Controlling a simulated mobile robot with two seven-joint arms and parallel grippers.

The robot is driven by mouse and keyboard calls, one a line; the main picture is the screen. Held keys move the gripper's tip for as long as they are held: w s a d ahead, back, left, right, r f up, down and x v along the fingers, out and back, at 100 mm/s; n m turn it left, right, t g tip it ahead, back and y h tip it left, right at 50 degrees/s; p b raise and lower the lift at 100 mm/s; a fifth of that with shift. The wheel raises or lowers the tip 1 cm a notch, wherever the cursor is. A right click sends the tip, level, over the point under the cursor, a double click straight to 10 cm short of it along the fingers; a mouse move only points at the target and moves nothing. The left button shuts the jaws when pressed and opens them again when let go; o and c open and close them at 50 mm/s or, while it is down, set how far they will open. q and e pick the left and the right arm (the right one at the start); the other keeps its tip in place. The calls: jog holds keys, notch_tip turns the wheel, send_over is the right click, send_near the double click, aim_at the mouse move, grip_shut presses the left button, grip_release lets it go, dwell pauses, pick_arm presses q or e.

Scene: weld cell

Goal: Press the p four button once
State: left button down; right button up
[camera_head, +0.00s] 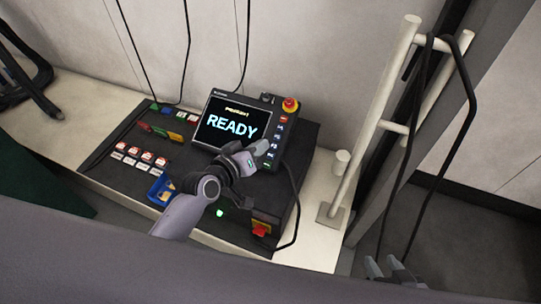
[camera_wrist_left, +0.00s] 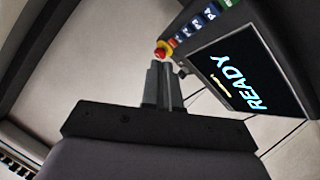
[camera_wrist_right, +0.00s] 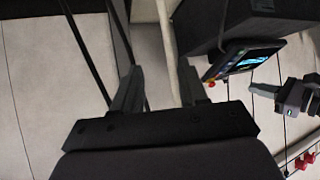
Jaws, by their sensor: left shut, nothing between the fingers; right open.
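The teach pendant (camera_head: 236,120) stands tilted on the black control box, its screen reading READY. A column of small buttons (camera_head: 276,136) runs down its right edge: red at the top, several blue ones, green at the bottom. My left gripper (camera_head: 262,147) is shut and empty, close to the lower buttons; contact cannot be told. My right gripper (camera_head: 395,268) is open and empty, low at the right, away from the pendant.
A red emergency stop (camera_head: 290,104) sits at the pendant's top right corner. The black box (camera_head: 120,172) carries red-and-white switches, a blue tray (camera_head: 160,188) and a red rotary switch (camera_head: 261,229). A white post frame (camera_head: 376,115) with black cable stands to the right.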

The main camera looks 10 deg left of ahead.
aim_at(271, 156)
pick_arm(q)
jog(key=w+f+b, duration=0.1)
jog(key=f+b, duration=0.1)
jog(key=w+f+b, duration=0.1)
jog(key=f+b, duration=0.1)
jog(key=w+f+b, duration=0.1)
jog(key=f+b, duration=0.1)
jog(key=shift+d+f+b, duration=0.1)
jog(key=shift+d+b, duration=0.2)
jog(key=shift+b, duration=0.05)
jog(key=shift+w+f+b, duration=0.3)
jog(key=shift+f+b, duration=0.25)
dwell(1.2)
jog(key=shift+w+d+f+b, duration=0.1)
jog(key=shift+w+f+b, duration=0.1)
jog(key=shift+f+b, duration=0.15)
jog(key=shift+w+f+b, duration=0.2)
jog(key=shift+f+b, duration=0.15)
jog(key=shift+f, duration=0.1)
dwell(0.8)
jog(key=shift+r, duration=0.1)
jog(key=shift+s+r+p, duration=0.45)
jog(key=shift+r+p, duration=0.25)
jog(key=shift+p, duration=0.35)
